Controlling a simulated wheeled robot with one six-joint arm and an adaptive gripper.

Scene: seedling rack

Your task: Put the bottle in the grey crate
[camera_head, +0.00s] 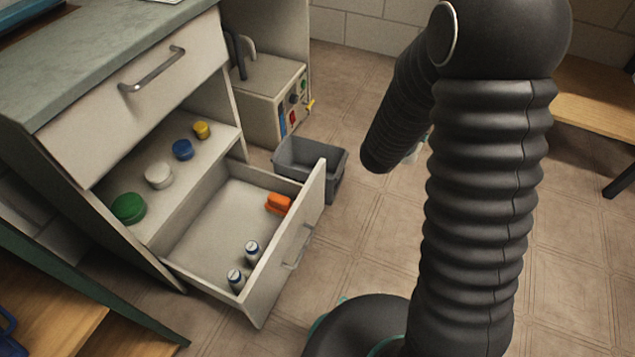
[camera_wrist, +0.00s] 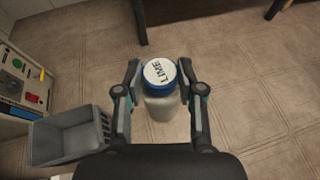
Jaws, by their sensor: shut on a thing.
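My gripper (camera_wrist: 161,100) is shut on a white bottle (camera_wrist: 161,104) with a blue-rimmed cap marked "LIME" in the wrist view. The bottle is between the two fingers, with the tiled floor behind it. The grey crate (camera_wrist: 70,159) is at the lower left of the wrist view, beside my gripper and apart from the bottle. In the head view the grey crate (camera_head: 332,187) stands on the floor behind the open drawer, and its visible inside looks empty. My arm hides most of my gripper and the bottle in the head view.
An open drawer (camera_head: 215,213) holds two small bottles (camera_head: 244,264) and an orange thing (camera_head: 278,203). Several coloured-lidded jars (camera_head: 158,175) stand on the shelf above. A control box (camera_head: 272,95) is behind the crate. Floor right of the crate is clear.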

